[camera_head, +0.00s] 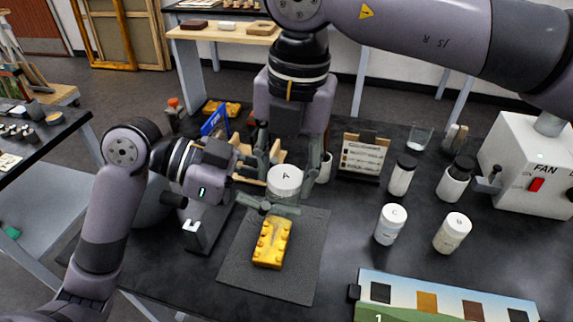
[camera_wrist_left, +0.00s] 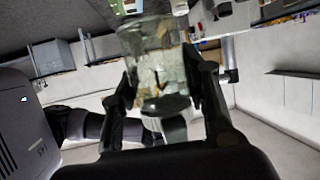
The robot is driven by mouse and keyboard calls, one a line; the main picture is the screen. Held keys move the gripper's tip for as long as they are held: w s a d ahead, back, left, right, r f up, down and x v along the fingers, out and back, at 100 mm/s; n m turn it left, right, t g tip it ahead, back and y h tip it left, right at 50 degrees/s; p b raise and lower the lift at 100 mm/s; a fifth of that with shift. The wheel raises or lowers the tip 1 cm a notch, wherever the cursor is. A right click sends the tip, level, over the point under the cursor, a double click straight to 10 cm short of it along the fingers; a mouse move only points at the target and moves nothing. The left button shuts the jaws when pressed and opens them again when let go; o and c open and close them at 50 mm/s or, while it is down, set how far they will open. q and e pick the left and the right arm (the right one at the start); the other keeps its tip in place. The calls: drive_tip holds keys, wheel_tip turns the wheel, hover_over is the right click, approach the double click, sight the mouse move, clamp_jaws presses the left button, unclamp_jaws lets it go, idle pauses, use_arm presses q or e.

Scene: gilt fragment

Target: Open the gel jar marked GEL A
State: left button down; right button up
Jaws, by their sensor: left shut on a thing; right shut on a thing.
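The gel jar has a white lid (camera_head: 285,178) marked A, which sits over the jar above the grey mat (camera_head: 238,262). In the left wrist view, its clear glass body (camera_wrist_left: 154,62) is between the fingers of my left gripper (camera_wrist_left: 163,88). My left gripper (camera_head: 268,205) is shut on the jar body in the head view. My right gripper (camera_head: 290,163) comes down from above and behind and is shut at the lid, partly hidden by it. I cannot tell whether the lid is loose.
A gilt fragment (camera_head: 272,242) lies on the mat just in front of the jar.

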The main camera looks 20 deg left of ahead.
drive_tip(key=c, duration=0.5)
drive_tip(key=n, duration=0.4)
drive_tip(key=shift+n, duration=0.3)
drive_tip(key=n, duration=0.5)
drive_tip(key=o, duration=1.3)
